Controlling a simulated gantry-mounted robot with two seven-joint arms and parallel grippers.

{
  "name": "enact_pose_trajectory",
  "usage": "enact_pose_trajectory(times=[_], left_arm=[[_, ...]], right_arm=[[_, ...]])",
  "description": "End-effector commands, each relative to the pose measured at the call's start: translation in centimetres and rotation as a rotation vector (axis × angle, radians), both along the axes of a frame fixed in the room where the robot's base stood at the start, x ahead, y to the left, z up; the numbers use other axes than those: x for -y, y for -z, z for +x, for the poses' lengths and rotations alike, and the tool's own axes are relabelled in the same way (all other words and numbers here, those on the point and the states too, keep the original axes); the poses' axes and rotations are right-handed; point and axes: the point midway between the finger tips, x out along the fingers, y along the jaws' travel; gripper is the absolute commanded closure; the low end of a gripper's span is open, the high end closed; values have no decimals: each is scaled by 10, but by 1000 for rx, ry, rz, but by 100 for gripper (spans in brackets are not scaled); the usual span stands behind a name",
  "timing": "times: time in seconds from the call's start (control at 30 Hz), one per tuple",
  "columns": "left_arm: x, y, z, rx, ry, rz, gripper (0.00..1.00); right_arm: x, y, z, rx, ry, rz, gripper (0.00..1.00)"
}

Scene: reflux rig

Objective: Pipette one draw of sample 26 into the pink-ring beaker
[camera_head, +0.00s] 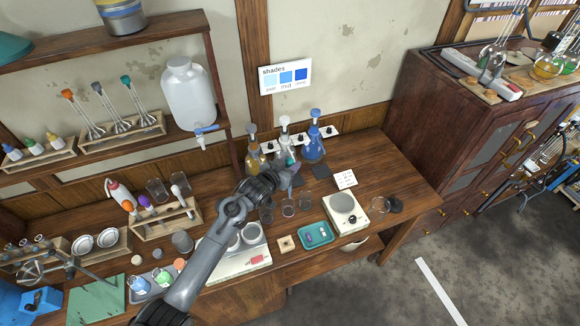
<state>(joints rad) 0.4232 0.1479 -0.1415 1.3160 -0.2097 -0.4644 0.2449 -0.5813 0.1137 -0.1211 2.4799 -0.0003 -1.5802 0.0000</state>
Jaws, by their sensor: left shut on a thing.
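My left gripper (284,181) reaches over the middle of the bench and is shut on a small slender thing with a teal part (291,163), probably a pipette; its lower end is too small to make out. Several clear glass beakers stand below and beside the gripper, among them a left one (267,214), a middle one (288,208) and a right one (305,201). I cannot tell which has a pink ring. No label reading 26 is legible. My right gripper is not in view.
Amber (255,160), clear and blue (314,148) bottles stand at the back. A white scale-like device (345,214) and teal tray (327,229) are at the right front. A wooden rack (164,228) and flask tray (157,291) lie left.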

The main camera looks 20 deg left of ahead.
Motion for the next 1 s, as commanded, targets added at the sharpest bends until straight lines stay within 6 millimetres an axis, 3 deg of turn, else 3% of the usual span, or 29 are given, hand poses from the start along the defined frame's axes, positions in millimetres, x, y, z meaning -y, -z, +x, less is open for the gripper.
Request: enact_pose_trajectory(times=[0.67, 1.0], left_arm=[[-3, 38, 2, 0, -3, -1, 75], [-3, 49, 2, 1, -3, -1, 75]], right_arm=[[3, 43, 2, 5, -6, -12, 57], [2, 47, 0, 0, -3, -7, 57]])
